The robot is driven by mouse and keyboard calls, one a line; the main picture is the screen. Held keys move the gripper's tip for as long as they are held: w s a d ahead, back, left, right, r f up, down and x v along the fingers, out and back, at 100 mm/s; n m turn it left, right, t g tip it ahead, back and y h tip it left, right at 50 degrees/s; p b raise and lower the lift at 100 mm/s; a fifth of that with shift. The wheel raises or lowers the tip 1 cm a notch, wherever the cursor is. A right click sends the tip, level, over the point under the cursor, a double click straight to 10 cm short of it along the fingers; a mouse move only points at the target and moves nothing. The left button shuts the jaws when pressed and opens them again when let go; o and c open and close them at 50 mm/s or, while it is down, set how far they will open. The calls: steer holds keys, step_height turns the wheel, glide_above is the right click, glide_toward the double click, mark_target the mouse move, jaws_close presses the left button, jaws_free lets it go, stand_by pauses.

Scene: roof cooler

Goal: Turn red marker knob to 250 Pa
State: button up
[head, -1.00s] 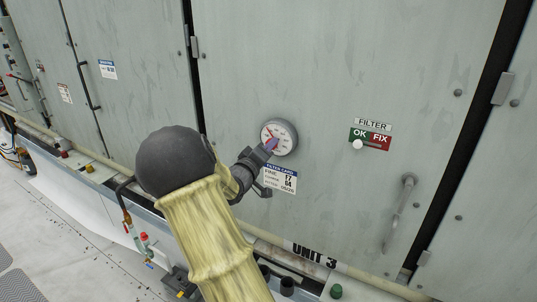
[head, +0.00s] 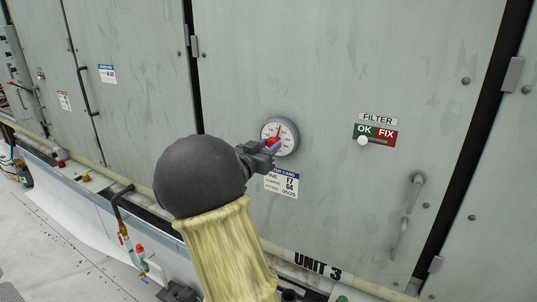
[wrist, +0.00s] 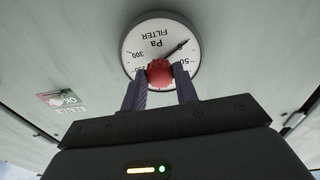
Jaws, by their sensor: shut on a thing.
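The round white filter gauge (head: 268,129) with a grey rim is on the pale cabinet door. It also shows upside down in the wrist view (wrist: 133,42), where a thin dark needle points near the 0. The red marker knob (wrist: 159,73) is at the dial's centre, between my purple fingers. My gripper (head: 271,143) is shut on this knob, one finger on each side. The knob and fingers hide part of the scale, so the marker's exact reading is unclear.
A paper filter card (head: 283,184) is below the gauge, partly behind my gripper. A green and red OK/FIX slider plate (head: 375,135) and a door handle (head: 408,215) are to the right. A pipe runs along the door's bottom edge.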

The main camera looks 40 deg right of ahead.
steer(key=shift+a+m+b, duration=0.1)
steer(key=shift+m+b, duration=4.6)
steer(key=shift+m, duration=1.8)
steer(key=o, duration=1)
steer(key=shift+w, duration=0.1)
steer(key=shift+c, duration=0.2)
steer(key=shift+r, duration=0.1)
